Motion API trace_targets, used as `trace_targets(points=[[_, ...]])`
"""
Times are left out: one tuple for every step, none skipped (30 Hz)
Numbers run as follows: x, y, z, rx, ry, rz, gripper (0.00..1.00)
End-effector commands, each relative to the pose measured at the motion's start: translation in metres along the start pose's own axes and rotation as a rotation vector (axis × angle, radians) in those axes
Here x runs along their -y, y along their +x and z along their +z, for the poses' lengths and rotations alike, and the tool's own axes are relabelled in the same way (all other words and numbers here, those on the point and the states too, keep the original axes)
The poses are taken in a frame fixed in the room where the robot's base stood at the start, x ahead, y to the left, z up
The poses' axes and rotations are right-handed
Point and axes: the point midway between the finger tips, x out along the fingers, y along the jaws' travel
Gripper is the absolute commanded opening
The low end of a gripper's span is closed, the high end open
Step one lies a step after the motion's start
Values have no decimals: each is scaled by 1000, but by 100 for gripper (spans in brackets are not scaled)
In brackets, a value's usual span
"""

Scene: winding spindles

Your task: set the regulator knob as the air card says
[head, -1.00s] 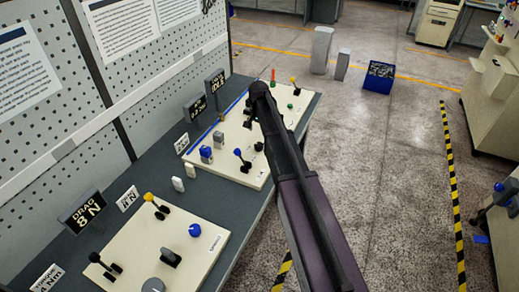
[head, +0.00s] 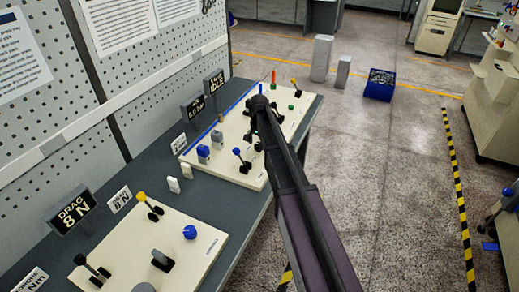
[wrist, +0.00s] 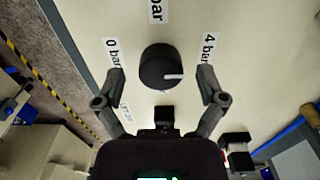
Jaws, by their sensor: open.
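The regulator knob (wrist: 155,70) is round and black, with a white pointer mark toward the right of the wrist view. Around it are a "0 bar" label (wrist: 114,52) on the left, a partly cut-off "bar" label (wrist: 156,10) at the top and a "4 bar" label (wrist: 208,50) on the right. My gripper (wrist: 160,76) is open, one finger on each side of the knob, with visible gaps. In the head view my arm hides the knob and most of the gripper, over the far panel (head: 229,168). A small white card (head: 180,142) stands beside that panel, its text unreadable.
The far panel carries a yellow-tipped lever (head: 294,84), a blue-tipped lever (head: 240,155) and several small blocks. Two dark display signs, one reading "IDLE" (head: 214,84), stand behind it. A nearer panel (head: 200,262) has a blue knob (head: 190,232).

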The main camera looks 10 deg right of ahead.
Motion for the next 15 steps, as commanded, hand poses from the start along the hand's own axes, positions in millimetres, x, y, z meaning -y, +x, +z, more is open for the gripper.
trace_targets(points=[[0,5,0,0,0,0,90],[0,6,0,0,0,0,90],[0,7,0,0,0,0,90],[0,7,0,0,0,0,90],[0,8,0,0,0,0,90],[0,8,0,0,0,0,90],[0,8,0,0,0,0,90],[0,8,0,0,0,0,90],[0,8,0,0,0,0,90],[0,8,0,0,0,0,90],[0,8,0,0,0,0,90],[0,8,0,0,0,0,90],[0,8,0,0,0,0,90],[0,8,0,0,0,0,90],[0,8,0,0,0,0,90]])
